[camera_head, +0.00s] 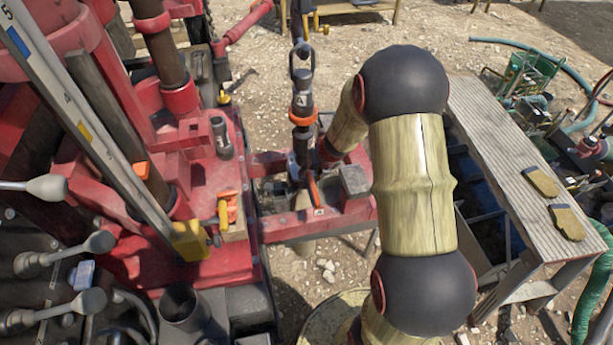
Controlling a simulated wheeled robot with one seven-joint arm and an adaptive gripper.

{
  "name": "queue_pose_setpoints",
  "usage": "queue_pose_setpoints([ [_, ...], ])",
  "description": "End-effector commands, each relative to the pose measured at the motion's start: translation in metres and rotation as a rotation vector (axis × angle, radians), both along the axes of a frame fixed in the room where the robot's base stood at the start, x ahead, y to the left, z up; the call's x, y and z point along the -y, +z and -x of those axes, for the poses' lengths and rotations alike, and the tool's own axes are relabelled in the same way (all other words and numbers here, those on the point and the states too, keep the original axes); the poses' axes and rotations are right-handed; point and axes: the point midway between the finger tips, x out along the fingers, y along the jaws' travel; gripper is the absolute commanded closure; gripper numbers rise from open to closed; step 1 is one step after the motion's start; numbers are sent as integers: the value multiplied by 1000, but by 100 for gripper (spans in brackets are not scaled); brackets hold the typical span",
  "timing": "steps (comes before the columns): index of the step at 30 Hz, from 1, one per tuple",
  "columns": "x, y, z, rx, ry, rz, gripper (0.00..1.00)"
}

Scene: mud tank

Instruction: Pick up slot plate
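My arm, with tan links and black joints, rises from the bottom and bends down toward a red metal frame (318,222) in the middle. What seems to be my gripper (326,155) is at its far end, beside a dark upright rod (302,120) with an orange collar. It is small and partly hidden, so I cannot tell whether its fingers are open or hold anything. A small part with an orange-red handle (314,190) sits on the frame just below it. I cannot tell whether this is the slot plate; no plate shows clearly.
A red drilling rig (195,180) with levers (90,245) fills the left. Gravel ground (440,45) lies open behind. Hoses and a green rack (530,75) are at the far right.

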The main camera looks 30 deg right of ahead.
Motion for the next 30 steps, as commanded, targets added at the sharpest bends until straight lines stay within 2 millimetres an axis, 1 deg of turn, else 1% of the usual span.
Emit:
queue_pose_setpoints([
  [1, 0, -3, -2, 2, 1, 1, 63],
  [7, 0, -1, -2, 2, 1, 1, 63],
  [26, 0, -1, -2, 2, 1, 1, 99],
  [30, 0, -1, -2, 1, 1, 1, 100],
])
